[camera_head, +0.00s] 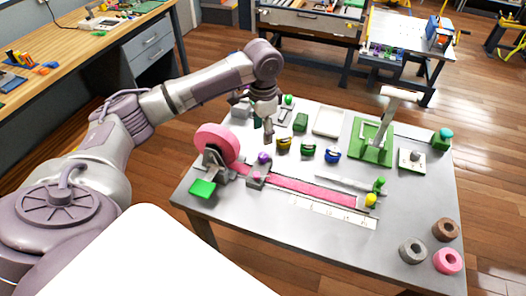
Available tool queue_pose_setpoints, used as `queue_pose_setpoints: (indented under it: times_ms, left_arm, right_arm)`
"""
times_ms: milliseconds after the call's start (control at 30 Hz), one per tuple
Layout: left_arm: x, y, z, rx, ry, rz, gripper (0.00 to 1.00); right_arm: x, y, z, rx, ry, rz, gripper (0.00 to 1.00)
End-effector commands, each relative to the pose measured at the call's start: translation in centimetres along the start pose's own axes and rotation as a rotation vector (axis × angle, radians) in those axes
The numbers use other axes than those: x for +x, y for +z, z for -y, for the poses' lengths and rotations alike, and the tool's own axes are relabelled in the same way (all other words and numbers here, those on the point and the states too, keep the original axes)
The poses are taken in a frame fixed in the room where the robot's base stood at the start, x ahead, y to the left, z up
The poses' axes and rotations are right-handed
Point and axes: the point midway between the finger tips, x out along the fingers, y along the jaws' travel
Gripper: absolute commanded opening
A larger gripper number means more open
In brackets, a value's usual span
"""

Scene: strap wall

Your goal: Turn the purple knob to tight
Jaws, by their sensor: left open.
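The purple knob (264,158) sits near a small grey block (257,177) beside the pink strap roll (217,142) on the grey table (300,252). A pink strap (310,191) runs from there to the right. My left gripper (268,127) points down above the table, a little beyond the knob in the picture and apart from it. It is open, with nothing seen between its fingers. The knob's markings are too small to read. My right gripper is not in view.
Yellow, green and blue small items (308,148) stand in a row right of the knob. A green stand (371,141) rises behind them. A green block (202,188) lies at the left edge. Several rings (447,261) lie at the right front. The table's front middle is clear.

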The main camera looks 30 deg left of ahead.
Motion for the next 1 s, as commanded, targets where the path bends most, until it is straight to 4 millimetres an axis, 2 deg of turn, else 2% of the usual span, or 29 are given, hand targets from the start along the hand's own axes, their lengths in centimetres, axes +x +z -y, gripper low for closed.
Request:
queue_pose_setpoints:
  times_ms: [200,433,600,900,1000]
  left_arm:
    - [4.8,0.1,-0.1,-0.001,0.001,0.004,0.58]
    - [8.4,0.0,-0.1,0.0,0.0,0.001,0.58]
    - [9.7,0.0,-0.1,0.0,-0.001,0.0,0.58]
    - [9.9,0.0,0.0,0.001,-0.001,-0.001,0.58]
    - [9.9,0.0,-0.1,0.001,-0.001,-0.001,0.41]
  right_arm:
    - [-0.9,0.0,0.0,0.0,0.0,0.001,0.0]
    - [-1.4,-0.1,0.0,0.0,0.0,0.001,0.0]
    - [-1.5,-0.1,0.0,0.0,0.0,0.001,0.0]
    - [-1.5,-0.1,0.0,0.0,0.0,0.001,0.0]
    - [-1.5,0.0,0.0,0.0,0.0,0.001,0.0]
